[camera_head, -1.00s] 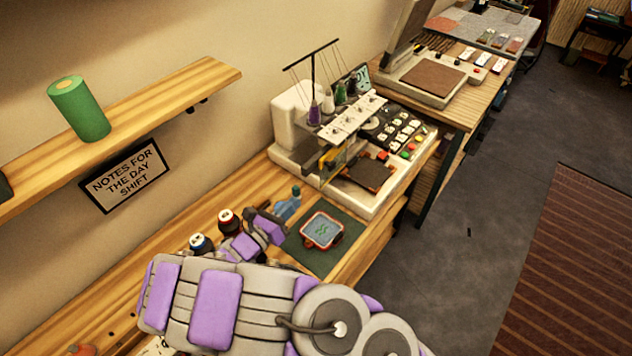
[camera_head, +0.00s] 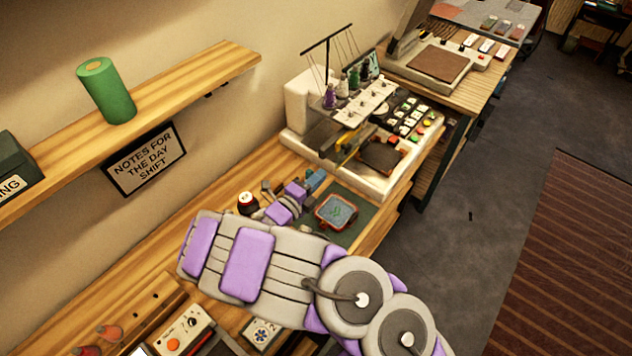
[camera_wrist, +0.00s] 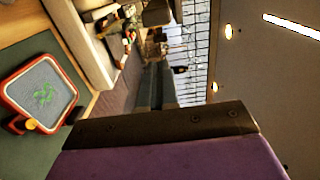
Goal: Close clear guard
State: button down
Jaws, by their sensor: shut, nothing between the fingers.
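The embroidery machine (camera_head: 310,105) stands at the back of the bench, white, with several thread spools, a needle head and a keypad. I cannot clearly make out a clear guard on it; a yellow part (camera_head: 347,149) shows under the head. My gripper (camera_head: 300,189) is shut and empty, above the bench between the machine and my forearm, left of the red-rimmed hoop. Its fingertips are hard to separate from a blue object (camera_head: 316,178) beside them. In the wrist view, my gripper (camera_wrist: 165,130) shows as a dark and purple block.
The red-rimmed hoop (camera_head: 337,211) lies on a green mat (camera_head: 361,222); it also shows in the wrist view (camera_wrist: 42,93). A spool (camera_head: 248,203) stands left of my gripper. A shelf (camera_head: 190,75) with a green roll (camera_head: 106,90) overhangs the left. A control box (camera_head: 180,333) sits at the front.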

aim_at(346, 152)
jog(key=b+x, duration=0.2)
jog(key=x, duration=0.7)
jog(key=shift+w+d, duration=0.2)
jog(key=shift+d, duration=0.15)
jog(key=shift+w, duration=0.1)
jog(key=shift+w+a, duration=0.1)
